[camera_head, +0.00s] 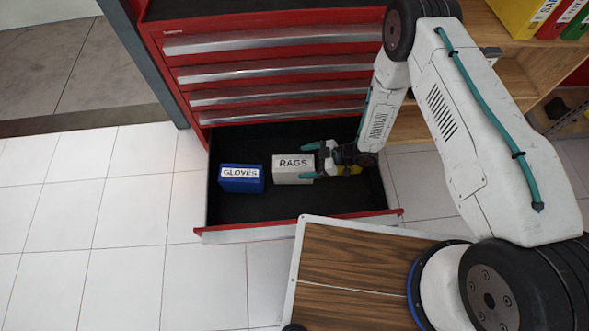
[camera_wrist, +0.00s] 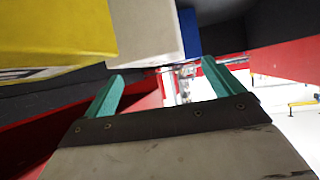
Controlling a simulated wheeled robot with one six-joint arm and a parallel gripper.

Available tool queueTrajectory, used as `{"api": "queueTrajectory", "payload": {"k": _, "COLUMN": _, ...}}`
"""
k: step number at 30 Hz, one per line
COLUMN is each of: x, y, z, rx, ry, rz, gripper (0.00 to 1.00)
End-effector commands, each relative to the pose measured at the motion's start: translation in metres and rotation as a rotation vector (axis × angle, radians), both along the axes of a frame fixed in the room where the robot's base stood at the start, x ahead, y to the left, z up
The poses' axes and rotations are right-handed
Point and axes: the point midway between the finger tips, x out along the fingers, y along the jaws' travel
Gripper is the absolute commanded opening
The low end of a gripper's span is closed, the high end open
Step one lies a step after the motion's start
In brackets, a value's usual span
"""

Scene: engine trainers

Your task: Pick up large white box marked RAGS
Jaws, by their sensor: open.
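The white box marked RAGS (camera_head: 293,168) stands in the open bottom drawer, its label readable in the head view. It also shows at the top of the wrist view (camera_wrist: 148,32), partly cut off. My gripper (camera_head: 316,161) is at the box's right end, with its teal fingers pointing left toward it. In the wrist view the fingers (camera_wrist: 163,70) are apart with nothing held between them. I cannot tell whether the fingertips overlap or touch the box.
A blue box marked GLOVES (camera_head: 241,178) is just left of the RAGS box. A yellow box (camera_wrist: 55,35) is close to my gripper, mostly hidden in the head view. The drawer (camera_head: 300,228) has a red front rim; its floor is clear in front of the boxes. Closed drawers are above.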

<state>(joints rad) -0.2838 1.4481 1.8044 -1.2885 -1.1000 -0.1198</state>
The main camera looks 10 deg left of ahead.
Motion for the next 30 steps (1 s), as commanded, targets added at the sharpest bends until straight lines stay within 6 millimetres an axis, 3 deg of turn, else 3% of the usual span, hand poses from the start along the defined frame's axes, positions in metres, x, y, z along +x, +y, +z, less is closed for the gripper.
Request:
{"api": "queueTrajectory", "payload": {"k": 6, "x": -0.001, "y": 0.027, "z": -0.017, "rx": -0.001, "ry": -0.001, "rz": 0.002, "gripper": 0.92}}
{"api": "queueTrajectory", "payload": {"k": 13, "x": 0.0, "y": 0.03, "z": -0.018, "rx": -0.001, "ry": -0.001, "rz": 0.0, "gripper": 0.92}}
{"api": "queueTrajectory", "payload": {"k": 14, "x": 0.0, "y": 0.03, "z": -0.018, "rx": -0.001, "ry": -0.001, "rz": 0.0, "gripper": 0.87}}
{"api": "queueTrajectory", "payload": {"k": 21, "x": 0.0, "y": 0.029, "z": -0.018, "rx": -0.001, "ry": -0.001, "rz": 0.0, "gripper": 0.2}}
{"api": "queueTrajectory", "payload": {"k": 30, "x": 0.0, "y": 0.029, "z": -0.018, "rx": -0.002, "ry": -0.001, "rz": 0.0, "gripper": 0.18}}
